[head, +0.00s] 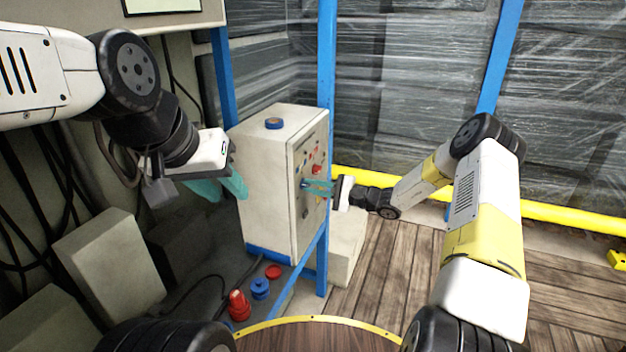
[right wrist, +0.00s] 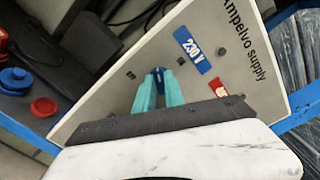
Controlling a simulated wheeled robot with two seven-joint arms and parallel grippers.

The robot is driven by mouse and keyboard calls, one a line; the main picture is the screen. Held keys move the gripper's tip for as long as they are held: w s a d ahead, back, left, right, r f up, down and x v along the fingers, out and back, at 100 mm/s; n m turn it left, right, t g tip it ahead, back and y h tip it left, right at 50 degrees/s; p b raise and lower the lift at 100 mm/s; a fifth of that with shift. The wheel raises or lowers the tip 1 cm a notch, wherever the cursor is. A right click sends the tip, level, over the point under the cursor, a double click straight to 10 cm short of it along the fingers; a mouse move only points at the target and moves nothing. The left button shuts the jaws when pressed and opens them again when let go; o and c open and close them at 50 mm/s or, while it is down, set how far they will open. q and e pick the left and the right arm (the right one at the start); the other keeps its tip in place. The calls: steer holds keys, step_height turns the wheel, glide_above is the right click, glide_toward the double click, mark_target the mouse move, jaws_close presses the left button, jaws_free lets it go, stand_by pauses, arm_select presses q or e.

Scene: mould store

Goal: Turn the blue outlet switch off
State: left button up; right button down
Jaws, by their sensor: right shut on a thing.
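The pale supply cabinet (head: 268,185) stands at the middle of the head view, its panel of coloured parts facing right. My right gripper (head: 306,186) reaches this panel from the right. In the right wrist view its teal fingers (right wrist: 158,78) are closed around a small blue switch (right wrist: 158,73) on the panel. The fingers hide most of the switch, so I cannot tell its setting. A blue "230 V" label (right wrist: 192,49) is beside it, and a red label (right wrist: 218,87) is lower right. My left gripper (head: 224,188) is open and empty, left of the cabinet.
Blue posts (head: 326,70) and a yellow rail (head: 560,214) stand behind. The wooden floor (head: 385,265) at right is clear.

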steer(key=n, duration=0.5)
steer(key=shift+f, duration=0.15)
stand_by(0.6)
steer(key=c, duration=1.4)
jaws_free()
steer(key=shift+c, duration=0.2)
steer(key=shift+d, duration=0.15)
steer(key=v, duration=0.7)
steer(key=shift+d, duration=0.3)
steer(key=shift+s, duration=0.15)
